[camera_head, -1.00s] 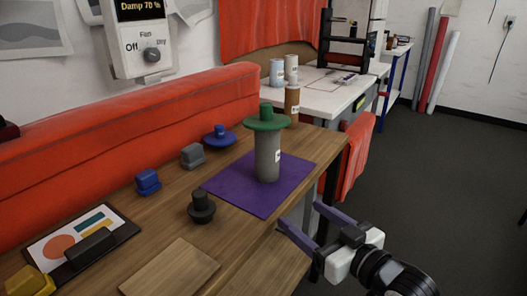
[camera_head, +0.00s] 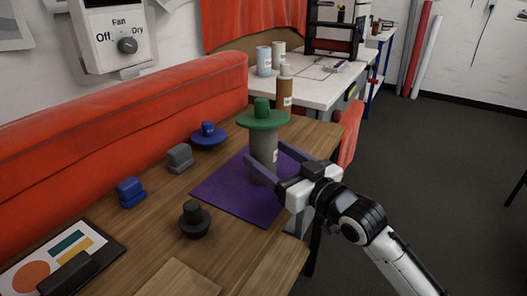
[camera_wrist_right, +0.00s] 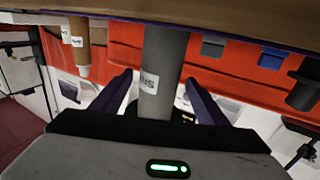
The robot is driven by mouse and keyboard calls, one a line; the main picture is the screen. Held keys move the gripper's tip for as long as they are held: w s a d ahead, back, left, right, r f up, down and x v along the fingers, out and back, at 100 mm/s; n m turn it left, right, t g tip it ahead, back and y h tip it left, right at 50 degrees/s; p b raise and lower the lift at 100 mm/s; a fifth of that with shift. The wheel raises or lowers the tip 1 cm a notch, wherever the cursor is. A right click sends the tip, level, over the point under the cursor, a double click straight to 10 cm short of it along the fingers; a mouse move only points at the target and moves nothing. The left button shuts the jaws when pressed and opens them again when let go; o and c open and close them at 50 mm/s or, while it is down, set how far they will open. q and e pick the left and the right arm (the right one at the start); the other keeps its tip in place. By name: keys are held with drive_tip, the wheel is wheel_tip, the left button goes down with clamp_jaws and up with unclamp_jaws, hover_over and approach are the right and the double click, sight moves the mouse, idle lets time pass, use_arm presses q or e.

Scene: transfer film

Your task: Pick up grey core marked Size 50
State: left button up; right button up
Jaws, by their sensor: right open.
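The grey core (camera_head: 264,148) stands upright on a purple mat (camera_head: 222,189) on the wooden table, with a green flanged plug (camera_head: 264,119) on top. Its white label shows, but I cannot read the size. My right gripper (camera_head: 265,153) is open, with its purple fingers on either side of the core's lower part. In the right wrist view the grey core (camera_wrist_right: 164,55) runs between the two open fingers, with gaps showing beside it. My left gripper is not in view.
A blue flanged plug (camera_head: 208,136), a grey block (camera_head: 180,158), a blue block (camera_head: 130,191) and a dark plug (camera_head: 195,222) stand left of the mat. A brown cylinder (camera_head: 284,95) is behind the core. A red padded bolster (camera_head: 120,130) lines the wall side.

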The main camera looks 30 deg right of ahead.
sight(272, 157)
drive_tip(key=shift+w+a, duration=0.2)
drive_tip(key=shift+w, duration=1.35)
drive_tip(key=c, duration=1.2)
